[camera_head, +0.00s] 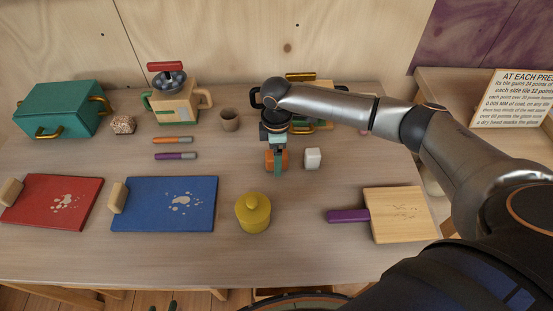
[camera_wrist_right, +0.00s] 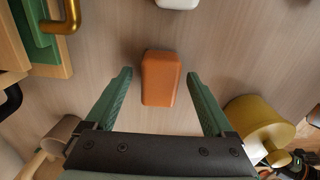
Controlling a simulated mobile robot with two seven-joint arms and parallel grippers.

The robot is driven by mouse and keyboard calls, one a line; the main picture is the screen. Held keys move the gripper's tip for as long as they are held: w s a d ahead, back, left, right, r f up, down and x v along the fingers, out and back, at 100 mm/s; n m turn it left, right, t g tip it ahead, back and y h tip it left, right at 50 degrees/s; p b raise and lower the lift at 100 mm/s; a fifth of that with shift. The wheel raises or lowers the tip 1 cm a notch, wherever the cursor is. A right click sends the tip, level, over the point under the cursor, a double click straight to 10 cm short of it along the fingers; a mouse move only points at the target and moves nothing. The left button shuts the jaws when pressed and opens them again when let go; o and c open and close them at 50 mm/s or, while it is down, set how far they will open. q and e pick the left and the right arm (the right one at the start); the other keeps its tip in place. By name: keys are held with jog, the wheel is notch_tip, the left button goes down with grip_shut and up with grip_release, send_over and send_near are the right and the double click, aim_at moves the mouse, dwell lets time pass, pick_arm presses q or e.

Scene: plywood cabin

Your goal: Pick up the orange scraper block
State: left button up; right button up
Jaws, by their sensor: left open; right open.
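The orange scraper block (camera_head: 283,162) lies on the table near the middle, partly hidden by my right gripper (camera_head: 277,156). In the right wrist view the orange block (camera_wrist_right: 160,79) shows between the two spread green fingers of my right gripper (camera_wrist_right: 160,78), with a gap on each side. The right gripper is open and points down at the block. Only the dark green fingertips of my left gripper (camera_head: 163,307) show at the bottom edge of the head view. They are apart and empty, away from the block.
A white block (camera_head: 312,158) stands close right of the orange block. A yellow pot (camera_head: 253,213) is in front, and a brown cup (camera_head: 229,121) is behind left. A wooden board with purple handle (camera_head: 398,214) lies right. Blue (camera_head: 165,203) and red (camera_head: 52,201) boards lie left.

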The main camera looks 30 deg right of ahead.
grip_shut()
dwell(0.7)
jog(key=shift+r, duration=0.1)
jog(key=shift+r, duration=0.5)
jog(key=s+a+r, duration=0.5)
jog(key=a+r, duration=0.7)
jog(key=a, duration=0.1)
jog(key=shift+f, duration=0.1)
